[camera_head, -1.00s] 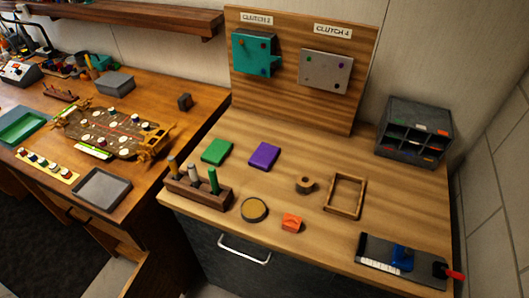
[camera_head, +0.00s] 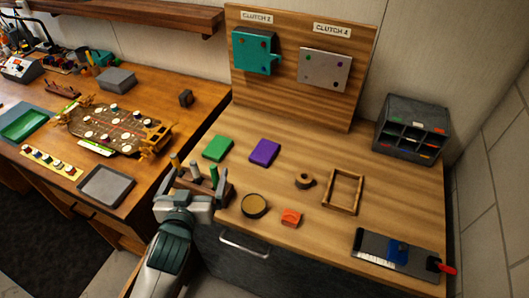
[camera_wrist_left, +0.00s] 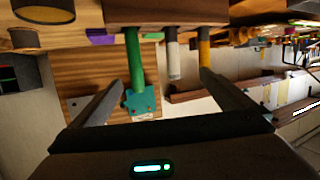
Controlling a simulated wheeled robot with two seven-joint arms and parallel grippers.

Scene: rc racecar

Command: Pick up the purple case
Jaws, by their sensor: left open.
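The purple case (camera_head: 264,152) is a flat block lying on the light wood worktop, just right of a green case (camera_head: 217,148). A purple edge of the case (camera_wrist_left: 102,38) shows at the upper left of the left wrist view, partly hidden by the wooden rack. My left gripper (camera_head: 193,186) is open and empty at the worktop's front left edge, by the rack, to the front left of the purple case. Its two spread fingers show in the left wrist view (camera_wrist_left: 168,95). My right gripper is not in view.
The wooden tool rack (camera_head: 226,199) with several upright handles stands between my left gripper and the case.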

